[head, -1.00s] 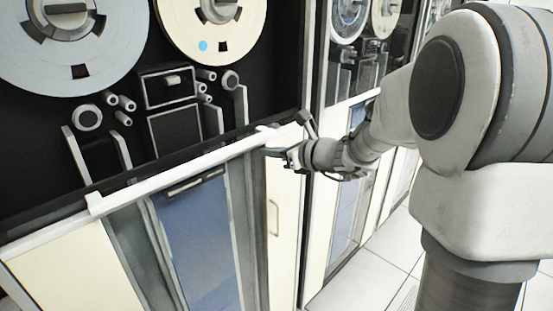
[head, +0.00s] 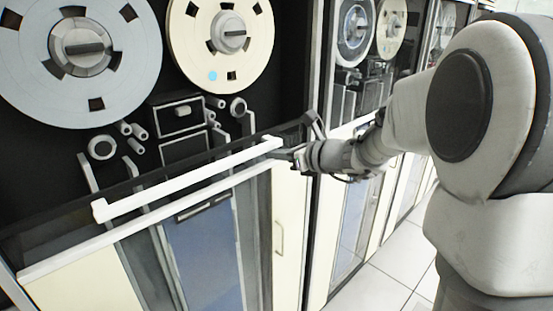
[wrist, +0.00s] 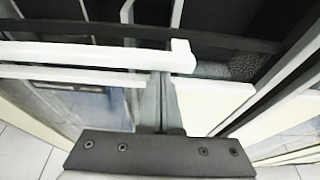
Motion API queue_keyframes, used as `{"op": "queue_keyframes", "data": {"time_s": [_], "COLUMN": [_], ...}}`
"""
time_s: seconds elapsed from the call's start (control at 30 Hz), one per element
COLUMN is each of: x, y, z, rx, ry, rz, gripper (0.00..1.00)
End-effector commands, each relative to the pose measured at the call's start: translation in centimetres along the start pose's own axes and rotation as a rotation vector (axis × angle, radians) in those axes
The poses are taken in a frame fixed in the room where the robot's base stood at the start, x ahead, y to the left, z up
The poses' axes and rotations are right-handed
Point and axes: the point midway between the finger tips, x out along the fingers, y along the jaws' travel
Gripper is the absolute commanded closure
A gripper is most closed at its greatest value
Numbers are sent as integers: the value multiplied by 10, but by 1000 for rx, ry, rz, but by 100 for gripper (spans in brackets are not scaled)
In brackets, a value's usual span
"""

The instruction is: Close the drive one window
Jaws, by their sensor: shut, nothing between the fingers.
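The drive one window is a pane with a dark frame and a white handle bar (head: 190,178) along its top. In the head view it stands a little above the white ledge of the left tape drive, with most of the opening above it uncovered. My gripper (head: 279,154) is at the right end of the bar, its fingers together and empty. In the wrist view the fingers (wrist: 160,88) reach up to the underside of the bar (wrist: 90,54), near its end. They seem to touch it, but the contact is not clear.
Two tape reels (head: 82,48) (head: 229,38) and several rollers sit behind the opening. Blue panels and a cream door with a handle (head: 279,238) are below the ledge. A second tape drive (head: 362,60) stands to the right. White floor tiles (head: 375,290) are clear.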

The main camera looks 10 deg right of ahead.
Motion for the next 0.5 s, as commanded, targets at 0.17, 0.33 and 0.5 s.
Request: {"op": "queue_keyframes", "data": {"time_s": [0.17, 0.33, 0.5], "x": [-21, -37, -53], "y": [0, 0, 0], "z": [62, 107, 152], "rx": [-5, -5, -4], "ry": [-6, -7, -7], "rz": [-1, 0, 0], "gripper": [100, 100, 100]}}
